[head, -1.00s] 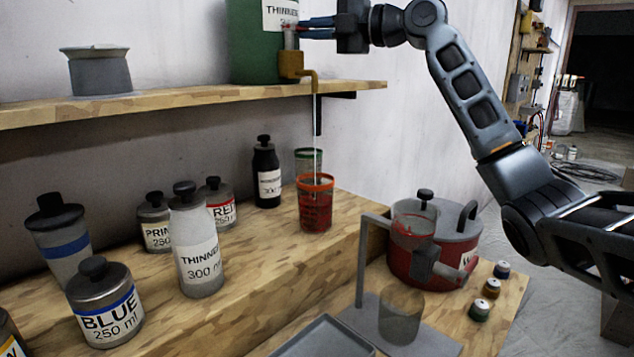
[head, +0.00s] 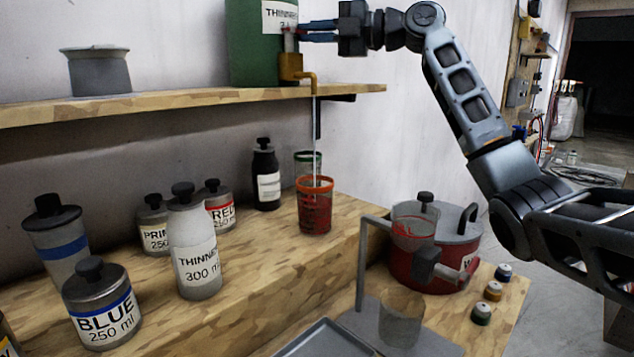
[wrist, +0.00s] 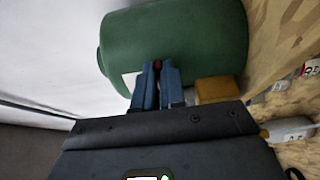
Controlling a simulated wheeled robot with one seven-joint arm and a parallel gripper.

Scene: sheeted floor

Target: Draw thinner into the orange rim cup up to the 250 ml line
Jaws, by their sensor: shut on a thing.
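The green thinner drum (head: 254,55) stands on the shelf, with a brass tap (head: 290,70) at its front right. My gripper (head: 303,32) is shut on the tap's handle at the drum; in the wrist view the blue fingers (wrist: 157,82) close on a small red-tipped part. A thin pale stream (head: 315,125) runs from the spout down into the orange rim cup (head: 315,215). The cup stands upright on the bench below, with reddish markings on its clear wall. The exact liquid level against its lines is too small to tell.
A green-rimmed cup (head: 308,160) stands behind the orange one. A black bottle (head: 266,175), a white thinner bottle (head: 193,245) and several paint cans stand to the left. A red pot (head: 430,265) and a funnel stand (head: 366,255) are at the lower right.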

